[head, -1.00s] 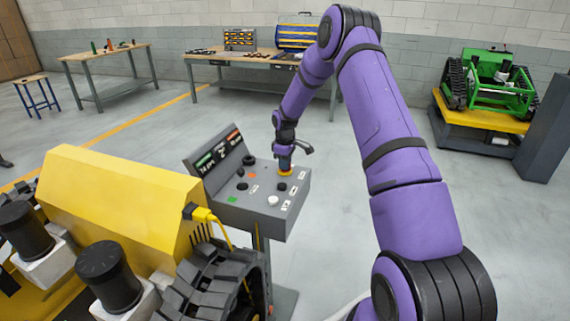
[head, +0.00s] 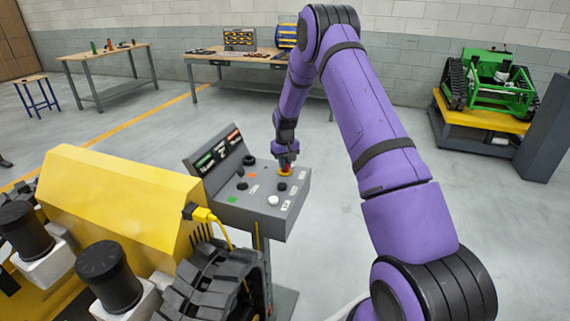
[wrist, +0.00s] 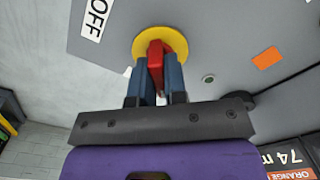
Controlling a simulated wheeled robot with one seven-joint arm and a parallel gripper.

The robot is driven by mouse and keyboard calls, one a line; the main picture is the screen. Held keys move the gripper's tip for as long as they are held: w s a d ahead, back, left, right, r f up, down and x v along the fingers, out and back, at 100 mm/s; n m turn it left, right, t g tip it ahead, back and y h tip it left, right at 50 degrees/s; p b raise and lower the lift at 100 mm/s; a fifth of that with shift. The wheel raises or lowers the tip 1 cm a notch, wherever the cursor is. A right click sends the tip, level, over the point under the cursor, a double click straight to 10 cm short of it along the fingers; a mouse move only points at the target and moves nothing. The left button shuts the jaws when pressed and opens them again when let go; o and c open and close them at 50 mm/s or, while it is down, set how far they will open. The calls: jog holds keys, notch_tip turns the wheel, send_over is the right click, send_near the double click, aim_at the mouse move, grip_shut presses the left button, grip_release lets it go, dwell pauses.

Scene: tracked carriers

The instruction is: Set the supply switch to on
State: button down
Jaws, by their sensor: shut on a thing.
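The supply switch is a red handle (wrist: 156,62) on a round yellow plate (wrist: 175,39), set in the grey control panel (head: 235,213). My gripper (wrist: 157,72) has its blue fingers closed on the red handle in the wrist view. In the head view my gripper (head: 286,160) points down at the switch, at the panel's far right part. A white OFF label (wrist: 96,16) lies to the left of the yellow plate in the wrist view. The fingers hide part of the handle.
The panel also carries black knobs, a white button (head: 273,200) and a green patch (head: 232,199). A yellow tracked machine (head: 125,200) stands close at the left, its yellow cable (head: 205,215) plugged in beside the panel. The floor right of the panel is clear.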

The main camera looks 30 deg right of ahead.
jog(key=m, duration=0.4)
jog(key=shift+m, duration=2.2)
jog(key=c, duration=1.2)
grip_release()
jog(key=shift+o, duration=0.2)
jog(key=shift+r, duration=0.1)
notch_tip(320, 180, up, 11)
jog(key=shift+f, duration=0.2)
